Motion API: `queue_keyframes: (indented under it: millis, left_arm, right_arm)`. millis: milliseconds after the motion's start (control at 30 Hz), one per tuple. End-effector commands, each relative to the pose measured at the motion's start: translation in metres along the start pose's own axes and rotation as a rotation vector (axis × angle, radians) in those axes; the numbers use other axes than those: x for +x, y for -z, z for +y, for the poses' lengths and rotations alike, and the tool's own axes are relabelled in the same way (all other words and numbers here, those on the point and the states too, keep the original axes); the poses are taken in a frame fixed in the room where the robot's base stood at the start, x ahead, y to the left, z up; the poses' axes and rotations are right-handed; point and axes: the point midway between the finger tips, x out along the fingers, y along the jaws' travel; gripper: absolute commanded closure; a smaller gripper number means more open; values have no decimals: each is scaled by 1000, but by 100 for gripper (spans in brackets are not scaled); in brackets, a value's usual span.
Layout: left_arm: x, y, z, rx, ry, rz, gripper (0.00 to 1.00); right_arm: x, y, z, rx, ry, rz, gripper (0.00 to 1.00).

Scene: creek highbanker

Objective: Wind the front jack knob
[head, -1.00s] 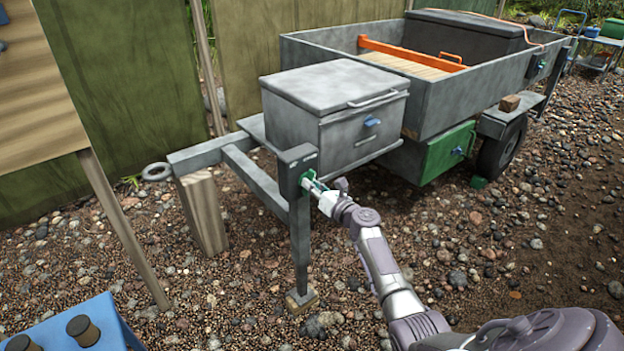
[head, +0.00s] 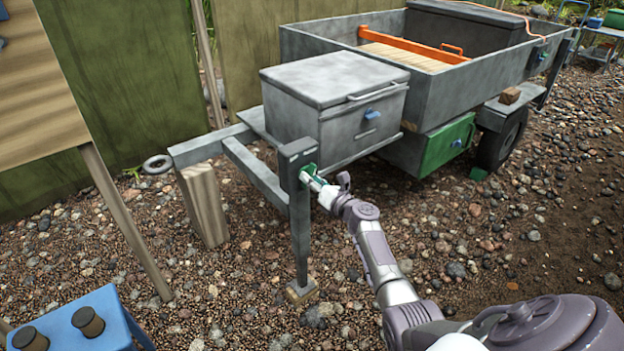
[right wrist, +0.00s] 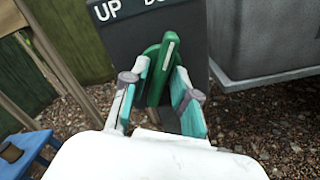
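The front jack knob (right wrist: 160,75) is green with a pale stripe and sits on the face of the grey jack post (head: 301,220). In the right wrist view the stripe stands near upright, tilted slightly right. In the head view the knob (head: 309,172) is partly hidden by my gripper. My left gripper is not in view.
Lettering "UP" (right wrist: 107,11) is on the post's face, with a second word cut off. A grey box (head: 335,95) sits on the trailer tongue beside the post. A wooden block (head: 203,205) stands under the frame's front. A blue stand (head: 85,325) is at lower left. Gravel lies right of my arm.

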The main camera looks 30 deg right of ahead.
Motion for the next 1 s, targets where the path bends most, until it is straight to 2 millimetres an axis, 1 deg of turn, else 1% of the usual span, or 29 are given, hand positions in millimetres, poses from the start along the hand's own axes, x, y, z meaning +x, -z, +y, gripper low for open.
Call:
queue_keyframes:
  millis: [300, 367, 467, 567, 800, 900, 1000]
  left_arm:
    - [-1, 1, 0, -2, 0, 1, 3]
    - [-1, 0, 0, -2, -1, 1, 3]
    - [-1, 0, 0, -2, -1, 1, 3]
    - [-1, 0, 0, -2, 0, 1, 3]
    - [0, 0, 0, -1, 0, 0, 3]
    - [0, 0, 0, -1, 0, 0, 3]
    - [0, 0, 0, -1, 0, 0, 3]
  right_arm:
    - [0, -2, 0, -3, 0, -3, 61]
    - [-2, -2, 0, -3, 0, -3, 61]
    - [-11, -2, -1, -6, 1, -3, 61]
    - [-26, -1, -1, -7, 1, -1, 61]
    - [-78, 0, 0, -5, 1, 0, 61]
    - [-96, 0, 0, -4, 1, -1, 61]
    - [-109, -1, 0, -3, 0, -1, 61]
